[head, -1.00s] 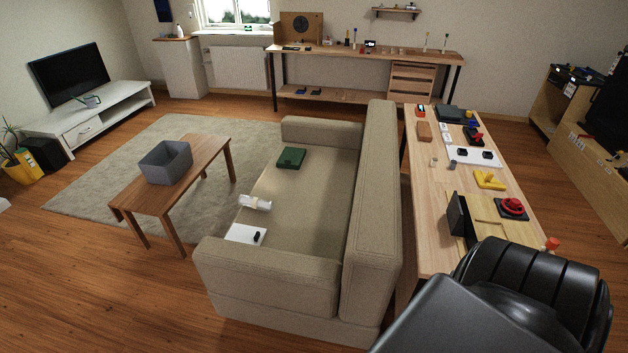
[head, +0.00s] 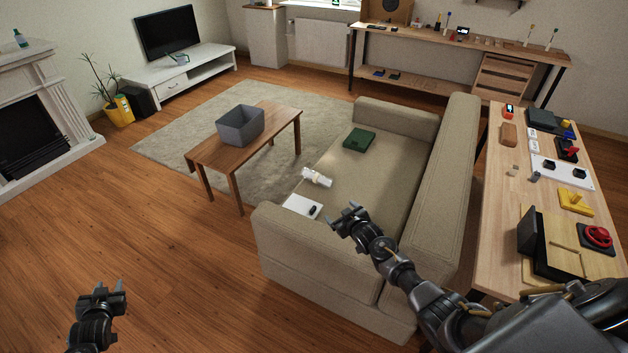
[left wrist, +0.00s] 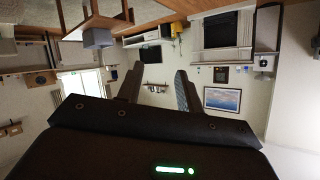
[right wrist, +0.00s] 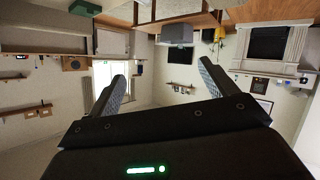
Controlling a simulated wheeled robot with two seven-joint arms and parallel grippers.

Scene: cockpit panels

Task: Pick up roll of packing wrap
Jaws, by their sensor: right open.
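The roll of packing wrap (head: 317,177), a small white cylinder, lies on the beige sofa (head: 372,190) seat near its left edge in the head view. My right gripper (head: 348,213) is over the near part of the sofa, to the right of and nearer than the roll, apart from it. Its fingers are spread and empty in the right wrist view (right wrist: 160,72). My left gripper (head: 102,290) is low at the left over the floor, far from the roll. Its fingers stand apart with nothing between them in the left wrist view (left wrist: 159,72). The roll is not identifiable in the wrist views.
A white flat item (head: 298,206) with a small dark object lies beside the roll; a green box (head: 359,139) sits farther back. The coffee table (head: 208,157) holds a grey bin (head: 240,125). A cluttered workbench (head: 503,220) stands right of the sofa. Floor at left is clear.

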